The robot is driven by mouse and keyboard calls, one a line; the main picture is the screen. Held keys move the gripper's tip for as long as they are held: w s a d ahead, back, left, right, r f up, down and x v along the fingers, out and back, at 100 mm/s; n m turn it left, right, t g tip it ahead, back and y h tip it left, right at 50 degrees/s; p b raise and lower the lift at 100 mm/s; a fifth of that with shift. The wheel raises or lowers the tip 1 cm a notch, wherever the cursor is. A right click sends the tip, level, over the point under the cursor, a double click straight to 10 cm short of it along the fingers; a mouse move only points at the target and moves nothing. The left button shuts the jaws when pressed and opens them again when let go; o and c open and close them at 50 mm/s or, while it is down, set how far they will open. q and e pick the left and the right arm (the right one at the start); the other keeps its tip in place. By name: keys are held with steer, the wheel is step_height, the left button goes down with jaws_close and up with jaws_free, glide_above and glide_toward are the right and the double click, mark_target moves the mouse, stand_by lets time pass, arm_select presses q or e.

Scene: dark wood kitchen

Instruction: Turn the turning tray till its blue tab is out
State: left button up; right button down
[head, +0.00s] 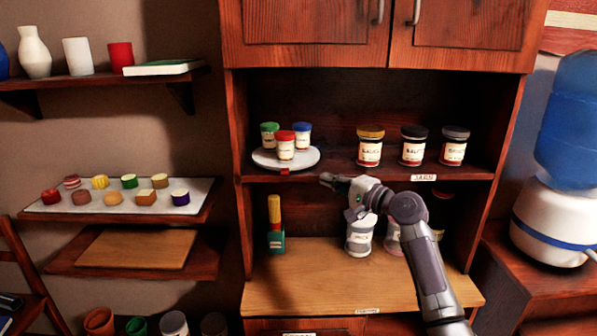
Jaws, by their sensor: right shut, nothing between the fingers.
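The turning tray (264,158) is a round white disc on the upper shelf of the cabinet, at the left. A red tab (284,172) sticks out at its front edge; no blue tab shows. On the tray stand a green-lidded jar (269,136), a red-lidded jar (285,147) and a blue-lidded jar (302,136). My right gripper (325,180) is shut and empty. It points left, a little below and to the right of the tray, and appears apart from the red tab. My left gripper is not in view.
Right of the tray stand a yellow-lidded jar (369,149) and two dark-lidded jars on the same shelf, above a label (423,178). Below are a green and yellow bottle (275,225) and a grey canister (360,236), partly behind my right arm. The counter (310,280) is mostly clear.

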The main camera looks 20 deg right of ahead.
mark_target(289, 171)
steer(key=w+a+p, duration=0.2)
steer(key=w+a, duration=0.2)
steer(key=shift+w+a+r, duration=0.1)
steer(key=shift+w+a, duration=0.2)
steer(key=shift+a, duration=0.05)
steer(key=shift+w+a+p, duration=0.1)
steer(key=shift+a+p, duration=0.25)
steer(key=shift+a, duration=0.3)
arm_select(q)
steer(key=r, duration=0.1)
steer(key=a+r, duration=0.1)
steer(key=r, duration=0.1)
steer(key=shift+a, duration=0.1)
arm_select(e)
steer(key=shift+w+a, duration=0.1)
steer(key=shift+a, duration=0.05)
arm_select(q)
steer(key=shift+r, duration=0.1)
